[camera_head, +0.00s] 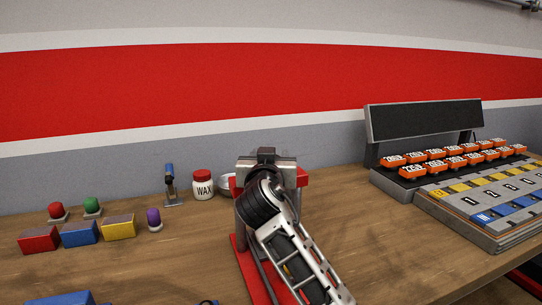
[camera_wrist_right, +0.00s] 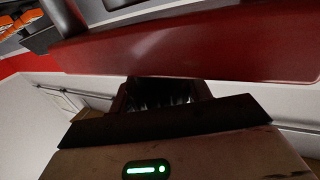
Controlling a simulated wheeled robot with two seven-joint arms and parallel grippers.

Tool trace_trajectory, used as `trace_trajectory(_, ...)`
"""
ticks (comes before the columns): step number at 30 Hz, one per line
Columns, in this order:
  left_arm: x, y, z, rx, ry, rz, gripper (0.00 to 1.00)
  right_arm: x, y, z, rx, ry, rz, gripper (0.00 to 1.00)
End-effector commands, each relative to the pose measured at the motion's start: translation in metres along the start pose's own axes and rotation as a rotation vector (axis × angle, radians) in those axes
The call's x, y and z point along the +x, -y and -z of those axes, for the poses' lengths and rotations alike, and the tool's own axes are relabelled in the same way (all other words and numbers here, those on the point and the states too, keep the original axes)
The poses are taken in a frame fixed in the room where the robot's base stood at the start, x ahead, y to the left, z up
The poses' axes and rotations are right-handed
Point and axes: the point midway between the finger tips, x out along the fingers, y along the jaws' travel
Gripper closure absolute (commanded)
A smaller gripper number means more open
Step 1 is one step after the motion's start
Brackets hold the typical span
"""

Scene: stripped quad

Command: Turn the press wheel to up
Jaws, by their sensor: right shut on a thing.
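The press (camera_head: 303,177) stands on the bench in the middle of the head view, with a red frame and a grey metal head. My right arm covers much of it. My right gripper (camera_wrist_right: 163,92) is at the press, shut on a part that I take to be the press wheel; the gripped part is mostly hidden between the dark fingers. A broad red part (camera_wrist_right: 200,45) of the press crosses the right wrist view just beyond the fingertips. The wheel's outline and angle cannot be made out. My left gripper is not in view.
Left of the press are a wax jar (camera_head: 203,186), a small blue-topped tool (camera_head: 170,185), a purple knob (camera_head: 154,219) and red, blue and yellow blocks (camera_head: 80,234). At right are a rack of orange numbered cars (camera_head: 412,171) and a tray (camera_head: 488,240). Bench right of the press is clear.

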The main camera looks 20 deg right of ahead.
Motion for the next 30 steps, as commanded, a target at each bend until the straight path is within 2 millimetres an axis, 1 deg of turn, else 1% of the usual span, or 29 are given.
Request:
trace_trajectory(1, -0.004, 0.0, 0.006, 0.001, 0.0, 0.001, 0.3, 0.0, -0.001, 0.002, 0.001, 0.003, 0.045, 0.75)
trace_trajectory(3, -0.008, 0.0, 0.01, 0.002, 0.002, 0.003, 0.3, 0.0, 0.001, 0.003, 0.001, 0.003, 0.112, 0.75)
trace_trajectory(10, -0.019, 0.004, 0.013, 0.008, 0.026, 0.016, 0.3, 0.0, 0.003, 0.005, -0.005, 0.003, 0.313, 0.75)
trace_trajectory(15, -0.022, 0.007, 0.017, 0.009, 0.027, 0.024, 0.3, -0.001, 0.005, 0.003, -0.006, 0.002, 0.438, 0.75)
trace_trajectory(21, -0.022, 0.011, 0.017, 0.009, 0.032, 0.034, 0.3, -0.002, 0.008, 0.001, -0.005, 0.002, 0.541, 0.75)
trace_trajectory(30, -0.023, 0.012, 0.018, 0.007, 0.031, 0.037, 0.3, -0.003, 0.009, 0.001, -0.003, 0.001, 0.61, 0.75)
